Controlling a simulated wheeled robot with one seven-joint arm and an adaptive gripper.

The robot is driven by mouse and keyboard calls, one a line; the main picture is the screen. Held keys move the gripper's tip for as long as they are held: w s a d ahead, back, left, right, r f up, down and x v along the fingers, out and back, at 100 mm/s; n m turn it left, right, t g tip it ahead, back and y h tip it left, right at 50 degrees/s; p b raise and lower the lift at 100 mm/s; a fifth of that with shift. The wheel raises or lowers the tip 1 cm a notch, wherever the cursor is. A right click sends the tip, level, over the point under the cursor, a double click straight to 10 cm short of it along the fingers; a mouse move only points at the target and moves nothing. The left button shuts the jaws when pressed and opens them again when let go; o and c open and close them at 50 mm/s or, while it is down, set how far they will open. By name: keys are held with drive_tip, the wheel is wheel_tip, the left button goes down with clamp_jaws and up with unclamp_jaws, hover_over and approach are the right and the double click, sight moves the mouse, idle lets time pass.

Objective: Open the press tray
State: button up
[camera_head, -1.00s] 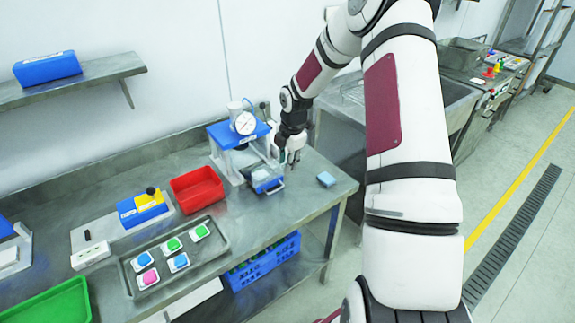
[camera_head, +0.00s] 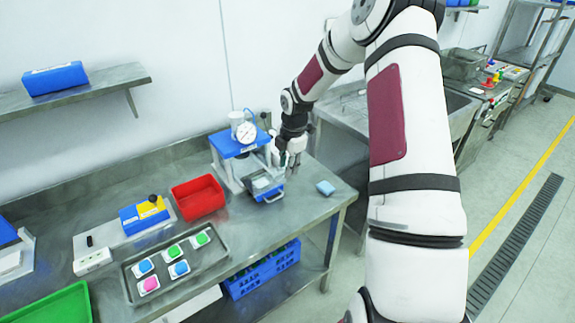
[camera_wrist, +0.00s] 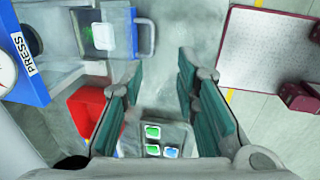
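The press (camera_head: 226,146) stands on the steel bench, with a blue top and a round dial gauge. Its tray (camera_head: 265,191) sits low at the front and sticks out, with a blue-grey handle. In the wrist view the press (camera_wrist: 38,88) is at the upper left, and the tray (camera_wrist: 120,42) holds a pale square piece. The tray handle (camera_wrist: 148,38) lies beyond my fingertips, apart from them. My gripper (camera_head: 291,168) is beside the press, to the right of the tray. In the wrist view my gripper (camera_wrist: 160,75) is open, with nothing between its fingers.
A red bin (camera_head: 198,196) stands left of the press. A metal tray (camera_head: 207,262) with several coloured pieces is nearer the front edge. A small blue block (camera_head: 325,187) lies to the right, near the bench edge. The bench around the block is clear.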

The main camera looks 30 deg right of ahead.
wheel_tip(320, 180, up, 12)
drive_tip(key=s, duration=0.2)
idle(0.4)
drive_tip(key=shift+f, duration=0.1)
